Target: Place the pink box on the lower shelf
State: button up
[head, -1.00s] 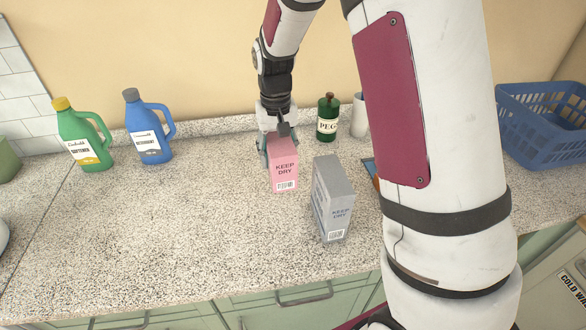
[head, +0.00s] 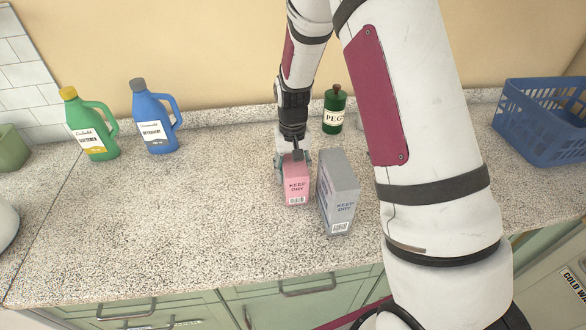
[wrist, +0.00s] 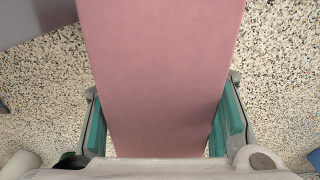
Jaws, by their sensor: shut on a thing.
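The pink box (head: 297,189), marked "KEEP DRY", is upright at the counter's middle in the head view. My gripper (head: 293,162) comes down on it from above and behind, with its fingers on either side. In the wrist view the pink box (wrist: 160,75) fills the middle, between the green-padded fingers of my gripper (wrist: 160,125). The gripper is shut on the box. I cannot tell whether the box's underside touches the counter. No lower shelf can be made out in either view.
A grey box (head: 339,195) stands close to the right of the pink box. Blue (head: 154,120) and green (head: 92,128) jugs stand at the back left, and a blue basket (head: 540,125) at the right. The counter's left middle (head: 170,220) is clear.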

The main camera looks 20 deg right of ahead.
jog(key=shift+f, duration=0.15)
jog(key=o, duration=1.4)
jog(key=shift+c, duration=0.2)
